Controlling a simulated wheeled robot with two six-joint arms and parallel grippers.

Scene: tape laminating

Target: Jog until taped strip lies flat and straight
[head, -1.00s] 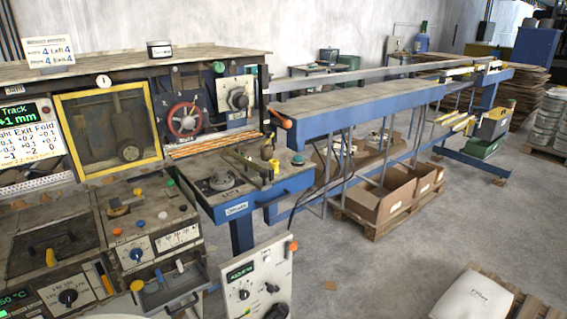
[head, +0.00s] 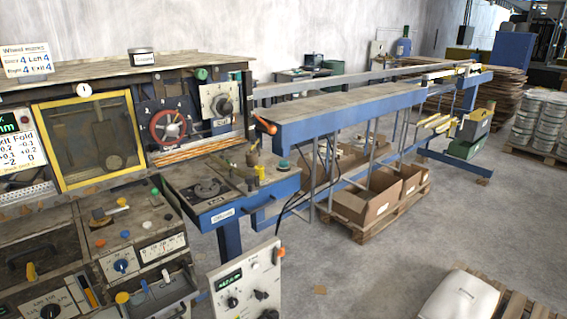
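Neither of my grippers shows in the head view. The laminating machine stands at the left, with a yellow-framed window (head: 98,140) and a red handwheel (head: 167,126). Orange-brown bands (head: 195,149) run below the handwheel; I cannot tell whether they are the taped strip or how straight they lie. A blue-edged side table (head: 236,202) carries a round fitting and a lever. A long blue-sided bench (head: 345,115) extends from the machine to the back right. A white control box (head: 245,285) with a green display and knobs stands in front. The track display (head: 20,122) is cut off at the left edge.
Cardboard boxes (head: 367,198) sit on a pallet under the bench. A white sack (head: 462,300) lies on a pallet at the lower right. Stacked pale rolls (head: 541,122) stand at the far right.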

